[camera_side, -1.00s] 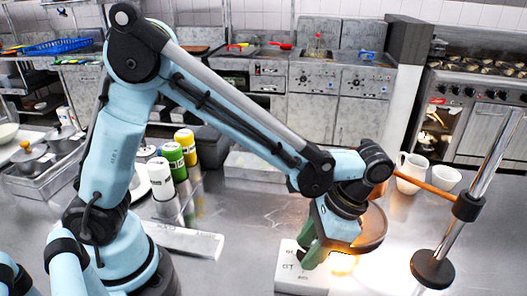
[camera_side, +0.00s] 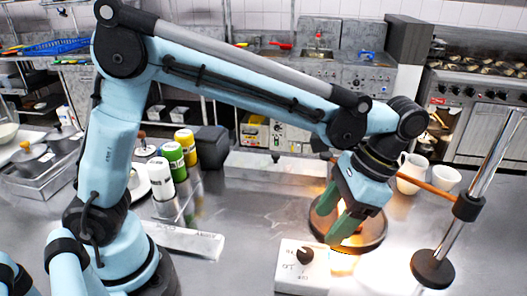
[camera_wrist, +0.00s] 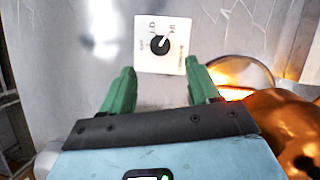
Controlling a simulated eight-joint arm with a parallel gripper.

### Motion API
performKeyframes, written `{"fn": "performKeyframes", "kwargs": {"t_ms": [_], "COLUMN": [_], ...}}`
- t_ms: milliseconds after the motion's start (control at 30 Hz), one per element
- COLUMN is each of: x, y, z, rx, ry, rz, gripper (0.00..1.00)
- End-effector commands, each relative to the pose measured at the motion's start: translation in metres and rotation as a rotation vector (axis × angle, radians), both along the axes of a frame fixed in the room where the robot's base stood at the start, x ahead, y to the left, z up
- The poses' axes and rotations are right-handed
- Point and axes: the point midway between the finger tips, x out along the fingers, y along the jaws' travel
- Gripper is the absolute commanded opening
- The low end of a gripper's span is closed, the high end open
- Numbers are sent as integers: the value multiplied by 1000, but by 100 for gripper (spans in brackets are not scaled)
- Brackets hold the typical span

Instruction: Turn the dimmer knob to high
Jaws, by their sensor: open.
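The dimmer is a white box (camera_side: 290,278) on the steel table with a black round knob (camera_side: 305,254) on top. In the wrist view the knob (camera_wrist: 159,44) sits in the middle of the white plate (camera_wrist: 146,64), with a light pointer mark towards the upper right. The printed labels are too small to read surely. My gripper (camera_side: 335,215) is open and empty, with green fingers, above and to the right of the knob, apart from it.
A lit heat lamp with a dark shade (camera_side: 376,238) hangs close behind my gripper, on a copper arm (camera_side: 428,181) from a chrome stand (camera_side: 480,175). A white pitcher (camera_side: 411,172) and bowl (camera_side: 445,178) stand behind. Bottles (camera_side: 161,177) stand in a rack at left.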

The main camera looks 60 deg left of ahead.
Motion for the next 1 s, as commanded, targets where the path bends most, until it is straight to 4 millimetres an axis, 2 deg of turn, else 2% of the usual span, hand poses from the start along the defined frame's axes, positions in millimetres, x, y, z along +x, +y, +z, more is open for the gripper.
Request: {"fn": "performKeyframes", "kwargs": {"t_ms": [100,300,767,867,1000], "x": [6,12,14,14,12], "y": [-4,-7,-8,-3,17], "z": [16,33,38,39,43], "rx": [0,0,0,-11,-51], "ry": [0,0,-1,-20,-103], "rz": [0,0,1,13,63], "gripper": [61,61,61,61,61]}}
